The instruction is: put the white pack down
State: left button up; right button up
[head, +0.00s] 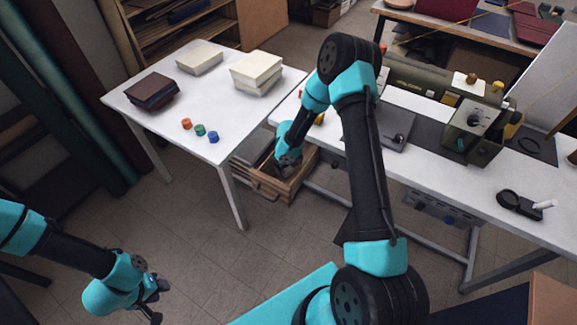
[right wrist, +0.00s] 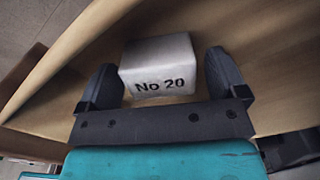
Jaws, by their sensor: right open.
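The white pack (right wrist: 158,68), marked "No 20", shows in the right wrist view against a tan wooden surface. It sits between the two fingers of my right gripper (right wrist: 165,85), which are apart, with a narrow gap visible beside the pack.
The left white table (head: 212,100) holds dark books (head: 152,91), cream stacks (head: 257,70) and small coloured spools (head: 199,130). The right table (head: 440,170) carries a green machine (head: 477,125) and a black holder (head: 517,203). The drawer walls stand close around my right gripper. The floor before it is clear.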

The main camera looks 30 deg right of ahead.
jog(key=shift+r, duration=0.1)
notch_tip(320, 180, up, 12)
dwell(0.7)
dwell(1.3)
